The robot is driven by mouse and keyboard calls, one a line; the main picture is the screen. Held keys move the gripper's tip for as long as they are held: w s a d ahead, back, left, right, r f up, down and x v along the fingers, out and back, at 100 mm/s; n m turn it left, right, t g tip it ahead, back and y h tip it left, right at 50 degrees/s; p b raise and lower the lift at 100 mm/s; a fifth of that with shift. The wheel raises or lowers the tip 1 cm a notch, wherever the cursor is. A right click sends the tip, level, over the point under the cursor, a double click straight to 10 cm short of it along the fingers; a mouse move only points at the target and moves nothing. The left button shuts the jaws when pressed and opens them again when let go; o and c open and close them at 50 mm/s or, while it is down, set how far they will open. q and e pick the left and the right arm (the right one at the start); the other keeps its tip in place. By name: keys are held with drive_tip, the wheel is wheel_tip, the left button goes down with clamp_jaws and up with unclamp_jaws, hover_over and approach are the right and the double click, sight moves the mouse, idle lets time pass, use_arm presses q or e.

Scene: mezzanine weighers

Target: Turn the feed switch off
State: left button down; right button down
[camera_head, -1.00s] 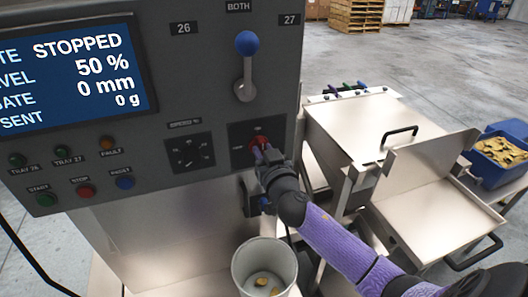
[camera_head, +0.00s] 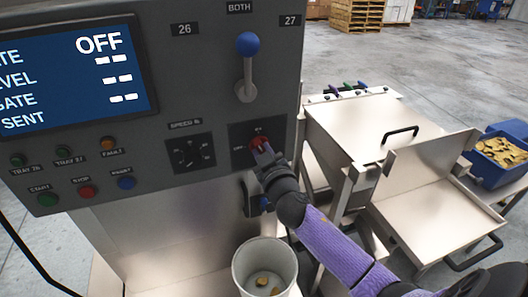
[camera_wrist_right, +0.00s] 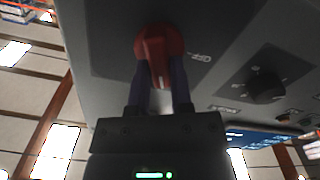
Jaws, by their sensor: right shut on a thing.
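The feed switch is a red rotary knob (camera_head: 260,143) on a dark plate at the lower right of the grey control panel. My right gripper (camera_head: 263,154) is at the knob, its fingers on either side of it. In the right wrist view the red knob (camera_wrist_right: 158,48) sits between the two fingertips (camera_wrist_right: 160,75), with a pale mark on it and an "OFF" label beside it. The display (camera_head: 75,75) reads "OFF" at the top, with dashes below. My left gripper is not in view.
A lever with a blue ball (camera_head: 247,43) stands above the knob. A dark speed dial (camera_head: 190,153) is to its left. Several small buttons (camera_head: 87,191) line the panel's lower left. A white bucket (camera_head: 264,262) stands below, and steel trays (camera_head: 430,205) are at right.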

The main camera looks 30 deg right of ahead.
drive_tip(key=n, duration=0.8)
drive_tip(key=n+p, duration=0.1)
drive_tip(key=n, duration=0.3)
drive_tip(key=shift+a+f+n, duration=0.15)
drive_tip(key=shift+f+n, duration=0.15)
drive_tip(key=shift+n, duration=0.3)
drive_tip(key=c, duration=0.5)
unclamp_jaws()
drive_tip(key=v, duration=1)
